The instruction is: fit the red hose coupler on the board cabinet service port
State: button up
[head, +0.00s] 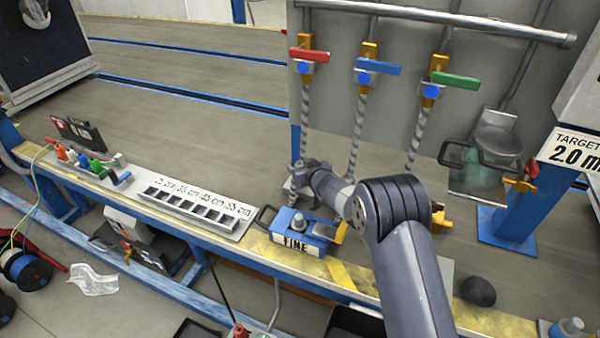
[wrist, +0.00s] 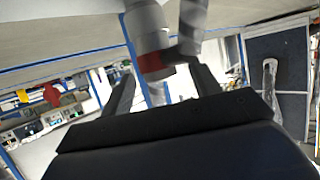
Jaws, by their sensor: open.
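Three grey striped hoses hang from valves on the grey panel (head: 450,45), under a red handle (head: 309,54), a blue handle (head: 380,69) and a green handle (head: 455,80). My gripper (head: 294,184) is at the lower end of the hose (head: 305,120) under the red handle; its fingers are small and partly hidden there. In the wrist view my gripper (wrist: 163,73) has its fingers spread. A grey cylinder with a red band, seemingly the red hose coupler (wrist: 152,64), shows between and beyond the fingertips. Contact cannot be told. I cannot identify the service port.
A blue block (head: 298,232) with a handle stands on the bench just below my gripper. A slotted white tray (head: 195,215) and coloured-handled items (head: 90,165) lie left. A dark-fronted cabinet (head: 42,60) stands far left. A dark ball (head: 478,291) sits right of my arm.

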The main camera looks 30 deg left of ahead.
jog(key=shift+c, duration=0.5)
jog(key=c, duration=1)
jog(key=shift+c, duration=0.4)
jog(key=shift+r, duration=0.1)
